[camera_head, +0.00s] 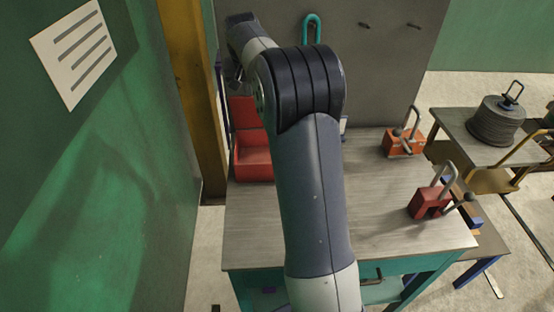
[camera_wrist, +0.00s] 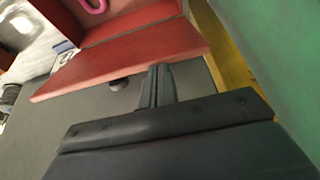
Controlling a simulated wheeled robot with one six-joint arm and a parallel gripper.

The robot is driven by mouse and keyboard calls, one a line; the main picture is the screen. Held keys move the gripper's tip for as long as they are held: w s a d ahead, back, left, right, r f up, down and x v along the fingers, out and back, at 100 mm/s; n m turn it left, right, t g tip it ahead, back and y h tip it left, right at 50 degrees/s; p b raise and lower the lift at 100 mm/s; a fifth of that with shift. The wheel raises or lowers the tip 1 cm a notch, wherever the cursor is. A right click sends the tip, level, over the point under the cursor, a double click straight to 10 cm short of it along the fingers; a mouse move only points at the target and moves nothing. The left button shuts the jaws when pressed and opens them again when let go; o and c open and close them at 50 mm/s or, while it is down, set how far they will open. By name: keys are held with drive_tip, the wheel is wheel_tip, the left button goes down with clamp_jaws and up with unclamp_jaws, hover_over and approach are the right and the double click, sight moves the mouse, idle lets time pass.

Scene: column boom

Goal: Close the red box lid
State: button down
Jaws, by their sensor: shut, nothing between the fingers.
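The red box (camera_head: 254,160) stands open at the table's back left in the head view. Its red lid (camera_head: 245,112) is raised at the back, partly hidden by my arm. In the wrist view the lid (camera_wrist: 125,62) is a red panel crossing the picture, with a dark round knob (camera_wrist: 118,85) below its edge. My gripper (camera_wrist: 160,72) is shut and empty, its fingertips close to the lid's near edge. I cannot tell whether they touch it. In the head view my gripper is mostly hidden behind my arm at the upper left.
A yellow pillar (camera_head: 183,95) and green wall (camera_head: 100,190) are close on the left. A grey board (camera_head: 385,75) stands behind.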

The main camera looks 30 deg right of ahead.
drive_tip(key=shift+f, duration=0.35)
wheel_tip(320, 180, up, 7)
drive_tip(key=p, duration=0.6)
drive_tip(key=shift+w+d+f, duration=0.1)
drive_tip(key=shift+f, duration=0.2)
drive_tip(key=shift+f, duration=0.1)
idle(0.6)
wheel_tip(320, 180, down, 6)
drive_tip(key=b, duration=0.6)
drive_tip(key=shift+w+r, duration=0.15)
drive_tip(key=shift+r, duration=0.05)
drive_tip(key=shift+w, duration=0.1)
